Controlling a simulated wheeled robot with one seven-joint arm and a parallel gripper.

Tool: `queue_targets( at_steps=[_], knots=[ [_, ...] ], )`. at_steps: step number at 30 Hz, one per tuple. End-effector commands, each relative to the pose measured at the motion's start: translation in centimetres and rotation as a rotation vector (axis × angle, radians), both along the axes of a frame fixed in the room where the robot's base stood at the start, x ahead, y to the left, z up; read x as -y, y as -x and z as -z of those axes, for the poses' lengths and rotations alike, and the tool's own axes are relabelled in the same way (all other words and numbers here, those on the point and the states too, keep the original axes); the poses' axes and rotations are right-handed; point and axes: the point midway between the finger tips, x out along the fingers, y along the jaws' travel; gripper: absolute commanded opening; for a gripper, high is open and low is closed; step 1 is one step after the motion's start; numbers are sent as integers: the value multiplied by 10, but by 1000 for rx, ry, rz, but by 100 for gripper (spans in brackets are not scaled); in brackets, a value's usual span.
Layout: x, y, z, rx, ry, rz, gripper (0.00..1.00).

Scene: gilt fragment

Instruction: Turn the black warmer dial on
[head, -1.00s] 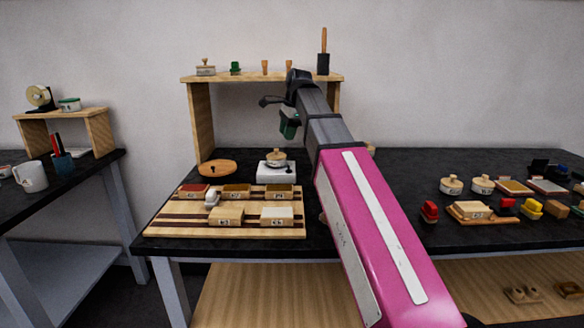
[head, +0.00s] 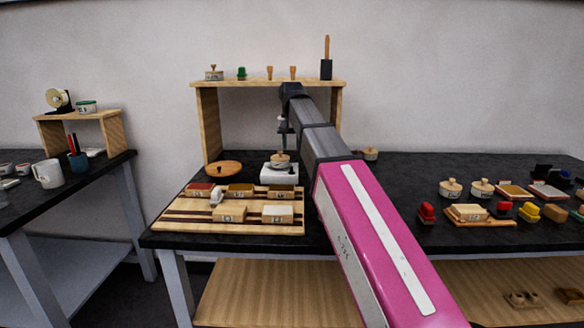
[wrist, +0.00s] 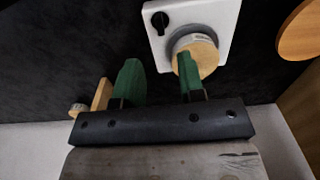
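The warmer (head: 279,176) is a white block on the dark table, with a round wooden-topped pot (head: 280,161) on it. In the wrist view the white warmer (wrist: 226,14) shows its black dial (wrist: 159,20) near one corner, beside the pot (wrist: 197,50). The dial cannot be made out in the head view. My gripper (wrist: 158,62) has two green fingers spread apart with nothing between them. Its right finger overlaps the pot's edge in the wrist view; I cannot tell whether they touch. In the head view my gripper (head: 282,126) points down above the warmer.
A wooden shelf (head: 204,125) stands behind, with small items on top. A round wooden board (head: 224,168) lies left of the warmer. A striped board (head: 180,224) with several labelled blocks is in front. Another lidded pot (head: 369,154) stands right of my arm.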

Motion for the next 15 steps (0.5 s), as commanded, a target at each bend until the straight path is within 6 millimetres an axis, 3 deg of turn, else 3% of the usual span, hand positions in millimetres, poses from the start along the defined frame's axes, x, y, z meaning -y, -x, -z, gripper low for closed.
queue_targets(
  at_steps=[6,15],
  knots=[
    [0,1,41,-1,0,1,36],
    [0,1,78,0,-1,2,36]
  ],
)
